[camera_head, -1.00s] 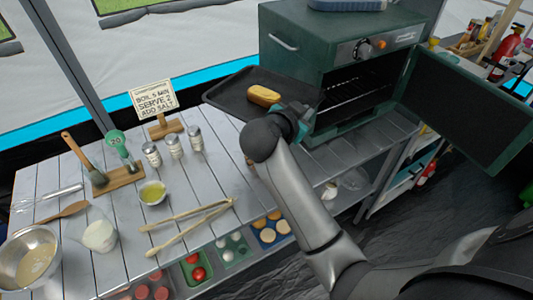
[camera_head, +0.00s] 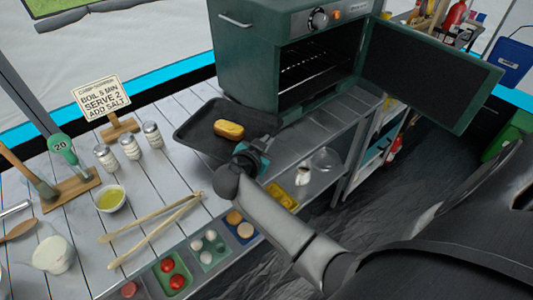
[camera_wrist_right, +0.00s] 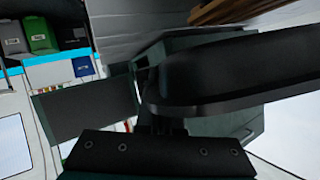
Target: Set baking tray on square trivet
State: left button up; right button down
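The dark baking tray (camera_head: 190,131) is in the middle of the head view, over the wooden table just left of the oven. A yellow loaf-like item (camera_head: 229,130) lies on it. My right gripper (camera_head: 250,156) is shut on the tray's near right edge. In the wrist view the tray (camera_wrist_right: 250,70) is a large dark shape close in front of the right gripper (camera_wrist_right: 155,130). I cannot tell whether the tray touches the table. I cannot make out a square trivet; the tray hides the table under it. My left gripper is not in view.
The green oven (camera_head: 250,85) stands behind the tray with its door (camera_head: 425,75) open to the right. Seasoning jars (camera_head: 130,147), a sign (camera_head: 103,97), a small bowl (camera_head: 110,199) and wooden tongs (camera_head: 155,232) are left of the tray. Bare planks lie between.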

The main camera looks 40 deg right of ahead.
notch_tip(320, 180, down, 4)
jog(key=shift+r+b, duration=0.25)
jog(key=shift+b, duration=0.45)
jog(key=shift+r, duration=0.1)
jog(key=c, duration=1.1)
grip_release()
jog(key=shift+f, duration=0.2)
jog(key=shift+o, duration=0.2)
jog(key=shift+r, duration=0.1)
jog(key=p+v, duration=0.3)
jog(key=v, duration=0.7)
jog(key=shift+s+a+r, duration=0.1)
jog(key=shift+s+a, duration=0.05)
jog(key=shift+a, duration=0.1)
jog(key=shift+v, duration=0.8)
